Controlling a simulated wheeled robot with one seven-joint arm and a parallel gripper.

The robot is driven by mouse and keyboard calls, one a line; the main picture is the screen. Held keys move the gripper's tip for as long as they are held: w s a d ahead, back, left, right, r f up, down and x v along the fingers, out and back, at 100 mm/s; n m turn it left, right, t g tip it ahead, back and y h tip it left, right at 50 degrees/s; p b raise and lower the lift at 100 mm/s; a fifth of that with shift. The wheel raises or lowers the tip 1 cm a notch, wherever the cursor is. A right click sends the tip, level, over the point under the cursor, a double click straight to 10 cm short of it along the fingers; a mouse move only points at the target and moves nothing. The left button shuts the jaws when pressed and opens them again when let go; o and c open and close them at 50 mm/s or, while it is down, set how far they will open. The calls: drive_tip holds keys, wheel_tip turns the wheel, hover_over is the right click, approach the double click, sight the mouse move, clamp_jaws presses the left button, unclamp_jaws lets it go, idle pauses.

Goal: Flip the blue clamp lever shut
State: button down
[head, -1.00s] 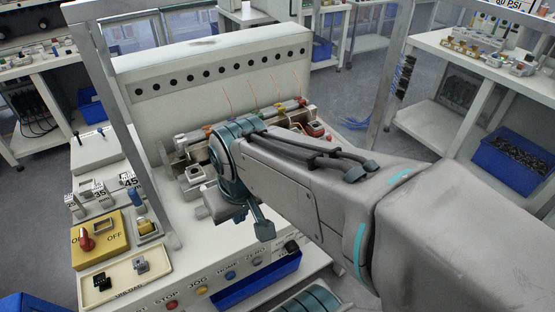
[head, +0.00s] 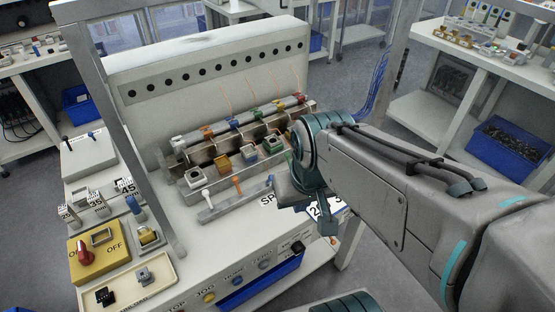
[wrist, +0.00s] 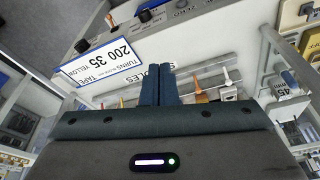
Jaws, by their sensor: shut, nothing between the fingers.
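An orange upright lever (head: 238,185) stands at the fixture's front; my wrist covers its right end. A printed sign (wrist: 110,50) is near my fingers. A metal post (head: 130,140) rises left of the fixture. A yellow switch box (head: 95,245) stands at the front left.

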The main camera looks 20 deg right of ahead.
drive_tip(key=w+d+f+m+y+b, duration=0.2)
drive_tip(key=w+f+m+y+b, duration=0.4)
drive_tip(key=f+m, duration=0.55)
drive_tip(key=w+d+f+m+t+y+b, duration=0.2)
drive_tip(key=w+d+m+t+b, duration=0.3)
drive_tip(key=d+m, duration=0.5)
drive_tip(key=w+m, duration=0.1)
drive_tip(key=m, duration=0.2)
drive_tip(key=shift+w+d+f+t, duration=0.15)
drive_tip(key=shift+d+f+t, duration=0.05)
drive_tip(key=shift+d+t, duration=0.15)
drive_tip(key=shift+m, duration=0.25)
